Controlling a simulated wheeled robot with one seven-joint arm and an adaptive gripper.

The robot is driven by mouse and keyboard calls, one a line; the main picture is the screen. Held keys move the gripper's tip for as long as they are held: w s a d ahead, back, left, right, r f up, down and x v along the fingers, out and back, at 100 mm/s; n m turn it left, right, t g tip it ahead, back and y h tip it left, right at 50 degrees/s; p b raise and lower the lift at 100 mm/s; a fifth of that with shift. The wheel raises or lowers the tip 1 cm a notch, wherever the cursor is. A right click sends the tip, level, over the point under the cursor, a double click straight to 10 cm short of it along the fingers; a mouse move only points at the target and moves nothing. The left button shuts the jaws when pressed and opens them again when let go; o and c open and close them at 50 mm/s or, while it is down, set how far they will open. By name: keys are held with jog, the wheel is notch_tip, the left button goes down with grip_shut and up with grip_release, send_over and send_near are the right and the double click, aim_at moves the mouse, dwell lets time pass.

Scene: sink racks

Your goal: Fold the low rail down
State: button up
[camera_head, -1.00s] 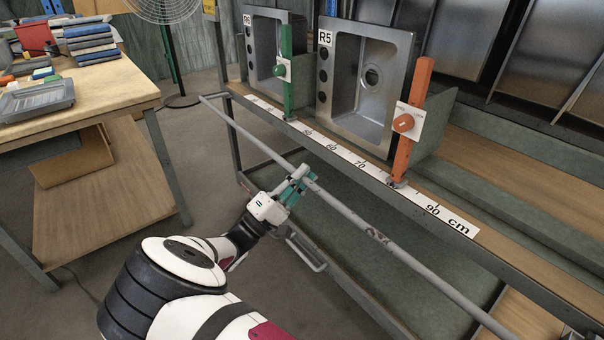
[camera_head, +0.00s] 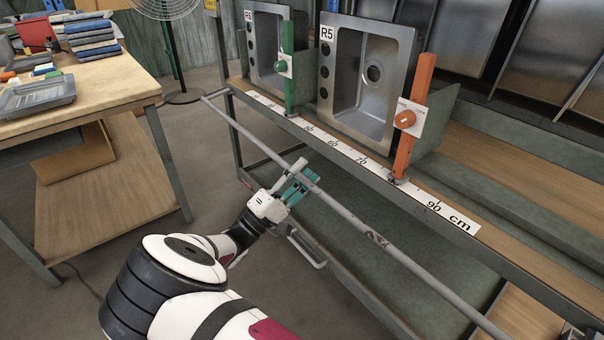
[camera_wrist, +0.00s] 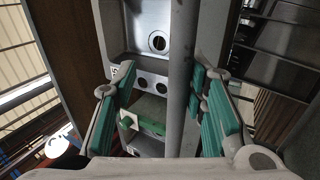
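The low rail (camera_head: 352,222) is a long grey bar running diagonally across the front of the rack, from upper left to lower right. It stands out from the rack's front edge. My gripper (camera_head: 303,174) is at the rail's middle stretch, with its teal-padded fingers spread. In the wrist view, the rail (camera_wrist: 181,75) runs upright through the gap of my gripper (camera_wrist: 160,95). It lies close to the right finger, with a wide gap to the left finger. Whether it touches the right pads I cannot tell. The rail's lower right end is cut off by the picture.
Behind the rail is a shelf edge with a white centimetre scale (camera_head: 350,152). A green post (camera_head: 289,85) and an orange post (camera_head: 414,120) stand there, with steel sinks (camera_head: 365,85) behind. A wooden table (camera_head: 100,85) is at the left. Floor lies between table and rack.

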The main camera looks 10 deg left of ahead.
jog(key=v, duration=1.2)
